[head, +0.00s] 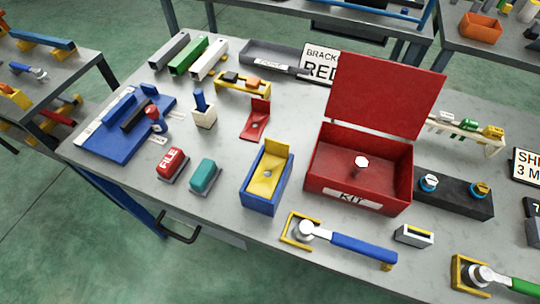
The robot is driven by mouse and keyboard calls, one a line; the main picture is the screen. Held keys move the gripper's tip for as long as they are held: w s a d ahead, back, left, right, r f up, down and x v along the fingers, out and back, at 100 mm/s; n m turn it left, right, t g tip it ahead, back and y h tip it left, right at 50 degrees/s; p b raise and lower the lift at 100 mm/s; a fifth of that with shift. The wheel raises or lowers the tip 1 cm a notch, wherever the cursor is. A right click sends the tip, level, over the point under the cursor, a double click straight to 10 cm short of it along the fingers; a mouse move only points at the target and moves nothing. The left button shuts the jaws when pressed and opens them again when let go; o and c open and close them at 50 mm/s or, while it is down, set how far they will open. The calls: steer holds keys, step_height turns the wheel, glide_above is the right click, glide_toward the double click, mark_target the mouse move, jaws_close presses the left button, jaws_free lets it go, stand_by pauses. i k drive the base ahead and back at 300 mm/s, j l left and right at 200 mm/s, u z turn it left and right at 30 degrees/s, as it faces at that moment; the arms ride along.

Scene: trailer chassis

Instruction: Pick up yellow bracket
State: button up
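The yellow bracket (265,182) sits in an open blue box (262,205) near the front middle of the table in the head view. It is L-shaped: one plate lies in the box with a small round grey spot on it, and the other plate stands up at the back, above the rim. My gripper is not in view.
An open red kit box (358,190) with its lid (388,90) raised stands close to the right. A red bracket (256,120) lies behind. Red (172,163) and teal (205,174) blocks stand left. A blue-handled tool (345,243) lies in front right. Bare tabletop shows left of the blue box.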

mark_target(274, 159)
steer(key=j+z, duration=0.35)
steer(key=i+j+z, duration=0.1)
steer(key=z, duration=0.25)
steer(key=j+z, duration=0.15)
steer(key=j, duration=0.4)
steer(key=j+z, duration=0.1)
steer(key=j, duration=0.45)
steer(key=k+j+z, duration=0.15)
steer(key=j, duration=0.35)
steer(key=k+j+z, duration=0.1)
steer(key=j, duration=0.45)
steer(key=k+j, duration=0.1)
steer(key=j, duration=0.45)
steer(key=k+j, duration=0.1)
steer(key=j, duration=0.95)
steer(key=k+j, duration=0.15)
steer(key=j, duration=0.4)
steer(key=k+j, duration=0.1)
steer(key=j, duration=0.45)
steer(key=i+l, duration=0.1)
steer(key=l, duration=0.55)
steer(key=i+z, duration=0.05)
